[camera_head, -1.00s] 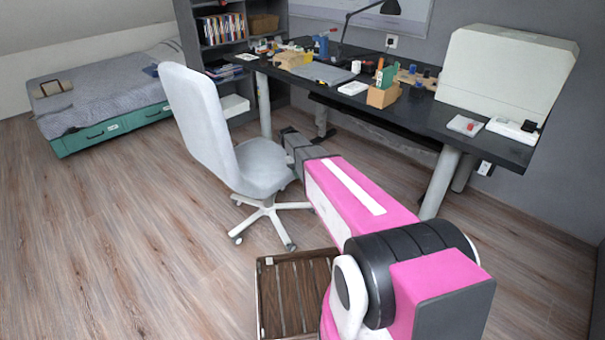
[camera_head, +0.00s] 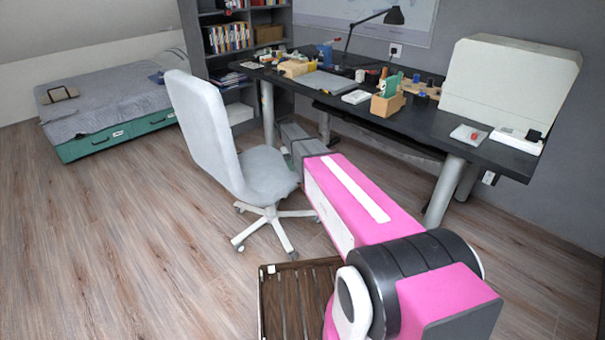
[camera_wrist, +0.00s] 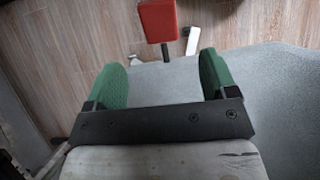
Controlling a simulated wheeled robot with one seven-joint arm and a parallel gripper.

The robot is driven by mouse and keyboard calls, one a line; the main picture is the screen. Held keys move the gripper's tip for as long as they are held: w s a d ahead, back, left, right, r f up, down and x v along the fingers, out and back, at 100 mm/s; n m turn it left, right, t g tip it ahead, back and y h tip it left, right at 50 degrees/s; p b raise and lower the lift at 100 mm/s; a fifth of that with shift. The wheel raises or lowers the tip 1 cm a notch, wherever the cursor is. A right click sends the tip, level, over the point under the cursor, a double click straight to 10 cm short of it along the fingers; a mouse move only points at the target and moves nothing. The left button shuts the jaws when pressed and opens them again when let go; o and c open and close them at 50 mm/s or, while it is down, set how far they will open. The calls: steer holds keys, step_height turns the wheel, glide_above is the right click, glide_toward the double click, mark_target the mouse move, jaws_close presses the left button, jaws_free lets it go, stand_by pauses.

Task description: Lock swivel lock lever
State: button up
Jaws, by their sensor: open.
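A red paddle-shaped piece (camera_wrist: 157,18) on a short dark stem shows at the top of the wrist view, just past the edge of a grey surface. It looks like the lever; whether it is locked I cannot tell. The grey surface (camera_wrist: 275,90) appears to be the seat of the office chair (camera_head: 265,175). My gripper (camera_wrist: 160,62) is open and empty, with its two green fingers spread over the grey surface. The red piece lies ahead of the fingertips, apart from them.
The black desk (camera_head: 450,128) stands beyond the chair and carries many small items, and its leg (camera_head: 445,190) is near my arm. A dark slatted wooden crate (camera_head: 290,300) is on the floor beside me. A bed (camera_head: 105,105) is far left. Floor at left is clear.

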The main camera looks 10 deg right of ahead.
steer(key=shift+v, duration=1.2)
steer(key=s+d+m+t+y, duration=0.1)
steer(key=s+d+m+t, duration=0.1)
steer(key=s, duration=1.2)
steer(key=s+d+f+m+t+y, duration=0.1)
steer(key=s+m, duration=0.4)
steer(key=s, duration=1)
steer(key=shift+d+t+y, duration=0.8)
steer(key=shift+d+t, duration=0.2)
steer(key=shift+d, duration=0.15)
